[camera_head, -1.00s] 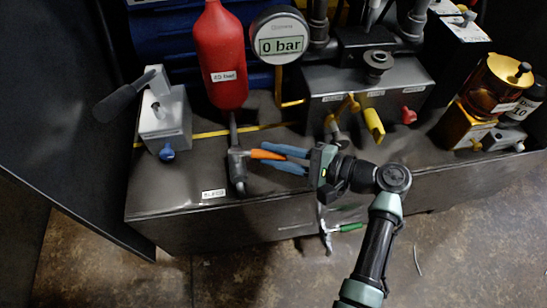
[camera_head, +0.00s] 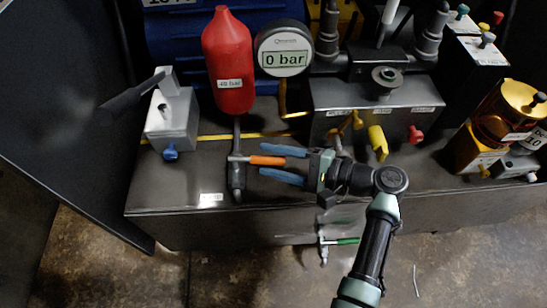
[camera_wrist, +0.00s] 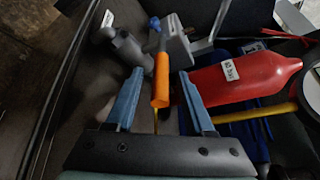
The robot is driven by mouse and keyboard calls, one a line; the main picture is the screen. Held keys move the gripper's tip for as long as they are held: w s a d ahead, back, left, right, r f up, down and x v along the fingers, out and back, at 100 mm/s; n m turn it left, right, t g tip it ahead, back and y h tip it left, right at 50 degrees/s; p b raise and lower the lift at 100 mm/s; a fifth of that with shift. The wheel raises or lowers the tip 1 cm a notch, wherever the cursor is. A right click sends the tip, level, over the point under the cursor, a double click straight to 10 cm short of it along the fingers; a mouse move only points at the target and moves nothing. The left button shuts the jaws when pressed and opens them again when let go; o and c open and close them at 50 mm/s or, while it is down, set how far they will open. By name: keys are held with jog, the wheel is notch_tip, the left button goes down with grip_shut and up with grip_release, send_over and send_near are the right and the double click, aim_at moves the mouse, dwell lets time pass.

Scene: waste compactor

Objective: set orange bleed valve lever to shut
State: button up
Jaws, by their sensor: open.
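The orange bleed valve lever (camera_head: 267,160) sticks out to the right from a dark grey valve body (camera_head: 237,177) on the cabinet top. The valve sits below the red accumulator bottle (camera_head: 230,62). A label, likely the bleed label, lies beside it but is too small to read surely. My gripper (camera_head: 282,163) is open, with blue fingers pointing left at the lever. In the wrist view the orange lever (camera_wrist: 161,80) lies between the two open fingers (camera_wrist: 160,95), nearer their tips. I cannot tell whether either finger touches it.
A gauge (camera_head: 284,51) reads 0 bar. A grey block with a black handle (camera_head: 170,115) stands left. A green-handled valve (camera_head: 342,241) sits on the cabinet's front below.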

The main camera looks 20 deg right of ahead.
jog(key=shift+s+d+r, duration=0.2)
jog(key=shift+s+d, duration=0.1)
jog(key=shift+d, duration=0.05)
jog(key=p+v, duration=0.4)
jog(key=v, duration=0.8)
jog(key=shift+s+f, duration=0.1)
